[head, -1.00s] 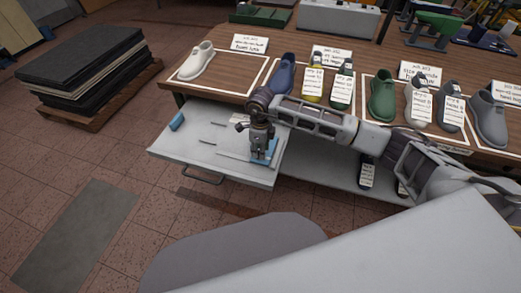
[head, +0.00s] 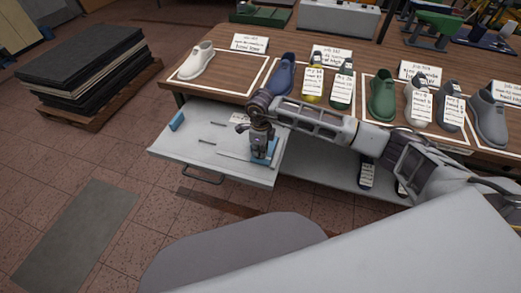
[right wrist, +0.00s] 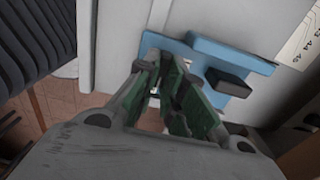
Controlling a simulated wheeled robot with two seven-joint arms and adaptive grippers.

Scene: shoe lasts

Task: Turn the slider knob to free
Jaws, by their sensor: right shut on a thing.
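The blue slider (head: 272,150) sits at the right part of the pale pull-out board (head: 195,152). In the right wrist view the slider (right wrist: 200,48) shows as a blue plate with a dark block (right wrist: 228,82) on its right side, just outside the fingers. My right gripper (head: 262,150) points down on the slider. Its green-padded fingers (right wrist: 172,98) are close together, shut on what appears to be the slider's knob. The knob is mostly hidden by the fingers, so its exact angle cannot be read. My left gripper is out of view.
A blue block (head: 176,121) stands at the board's left edge. The board has thin slots and a front handle (head: 203,178). Behind, the wooden table (head: 225,82) bears several shoe lasts with labels. A stack of dark sheets (head: 85,62) lies at the left.

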